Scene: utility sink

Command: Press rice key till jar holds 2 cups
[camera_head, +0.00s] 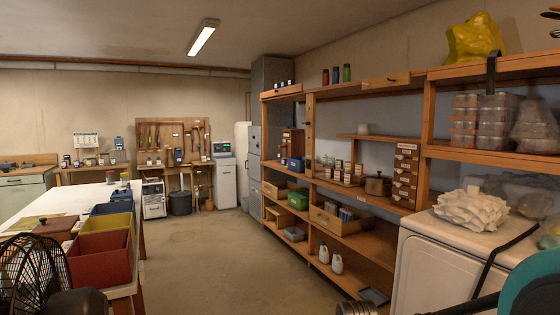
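No rice key or jar can be made out for certain at this distance. A tall white appliance (226,181) with a darker panel at its top stands on the floor at the far end of the room. A smaller white-and-grey machine (153,199) stands to its left. I cannot tell whether either is a rice dispenser. Small jars and tins (90,160) sit on the back-left bench, with contents too small to read. My gripper is not in view.
A white table (70,200) with red, yellow and blue bins runs along the left. A black wire-cage object (35,268) is close at lower left. Wooden shelves (310,140) line the right, beside a white appliance (425,270). The concrete floor (225,265) between is clear.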

